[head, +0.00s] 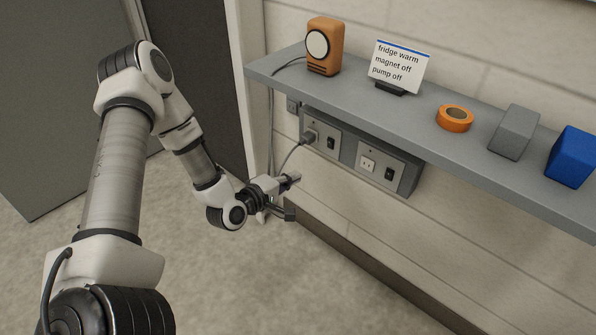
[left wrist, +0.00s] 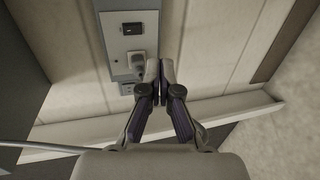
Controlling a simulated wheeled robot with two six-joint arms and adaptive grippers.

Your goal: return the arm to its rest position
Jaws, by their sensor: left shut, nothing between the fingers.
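My left arm (head: 118,170) reaches in from the left of the head view and bends down towards the wall. My left gripper (head: 290,196) is below and left of the socket panel, in front of the wall. In the left wrist view its two fingers (left wrist: 159,82) meet at the tips with nothing between them. The gripper is shut and empty. It appears clear of the plug (head: 309,137), which sits in the panel's left socket; the plug also shows in the left wrist view (left wrist: 135,62). My right gripper is not in view.
A grey shelf (head: 425,115) carries an orange device (head: 324,47), a sign (head: 398,67), orange tape (head: 455,117), a grey block (head: 513,132) and a blue block (head: 572,157). The socket panel (head: 348,146) is below. Open floor (head: 270,290) lies in front.

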